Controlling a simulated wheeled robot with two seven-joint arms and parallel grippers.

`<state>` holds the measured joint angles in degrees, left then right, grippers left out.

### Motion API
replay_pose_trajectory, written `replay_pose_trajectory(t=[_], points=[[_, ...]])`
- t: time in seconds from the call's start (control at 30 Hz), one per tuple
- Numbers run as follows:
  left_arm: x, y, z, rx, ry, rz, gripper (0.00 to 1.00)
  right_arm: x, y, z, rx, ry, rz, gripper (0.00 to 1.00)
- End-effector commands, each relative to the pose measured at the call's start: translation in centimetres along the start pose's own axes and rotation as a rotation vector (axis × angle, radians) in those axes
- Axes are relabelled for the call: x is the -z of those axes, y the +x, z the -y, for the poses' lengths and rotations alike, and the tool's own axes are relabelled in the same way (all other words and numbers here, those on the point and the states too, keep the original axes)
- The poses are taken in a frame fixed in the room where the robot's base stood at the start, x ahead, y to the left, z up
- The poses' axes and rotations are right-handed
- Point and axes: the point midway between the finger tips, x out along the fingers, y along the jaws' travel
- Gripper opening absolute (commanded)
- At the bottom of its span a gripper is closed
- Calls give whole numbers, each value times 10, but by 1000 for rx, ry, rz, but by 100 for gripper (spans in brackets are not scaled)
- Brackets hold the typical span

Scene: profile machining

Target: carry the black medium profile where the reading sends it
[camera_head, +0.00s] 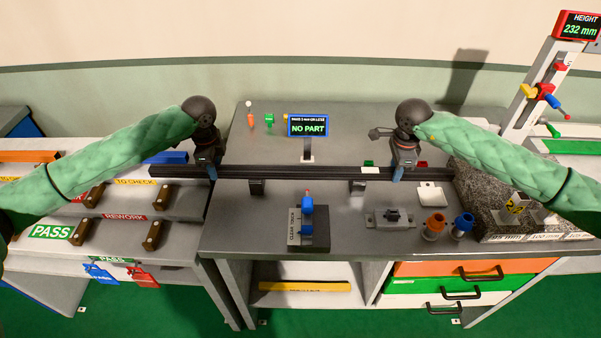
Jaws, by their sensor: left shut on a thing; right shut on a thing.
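The long black profile (310,172) lies level across the picture, over the grey bench and past its left edge. My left gripper (210,170) is shut on it near its left end. My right gripper (398,173) is shut on it right of its middle. Small dark supports (257,187) show just below the profile; I cannot tell whether it touches them. A small display (308,128) behind the profile reads NO PART; the line above it is too small to read surely. A red height display (579,26) at the top right reads 232 mm.
A left rack (120,218) has PASS, REWORK and TO CHECK labels and dark brackets. A blue-handled clamp (307,222), a grey fixture (390,217) and orange and blue cups (434,224) stand in front of the profile. A granite block (470,200) is at right.

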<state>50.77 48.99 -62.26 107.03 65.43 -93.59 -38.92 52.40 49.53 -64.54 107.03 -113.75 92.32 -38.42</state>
Motion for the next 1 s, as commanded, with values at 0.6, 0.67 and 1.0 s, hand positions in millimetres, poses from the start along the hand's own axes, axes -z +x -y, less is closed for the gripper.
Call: replay_pose_trajectory(t=[0.6, 0.67, 1.0], points=[[0, -10, 0, 1, 0, -1, 0, 0, -10, 0, 1, 0, 0, 0], [0, -14, 0, 1, 0, -1, 0, 0, -14, 0, 1, 0, 0, 0], [0, -40, 0, 1, 0, -1, 0, 0, -40, 0, 1, 0, 0, 0]])
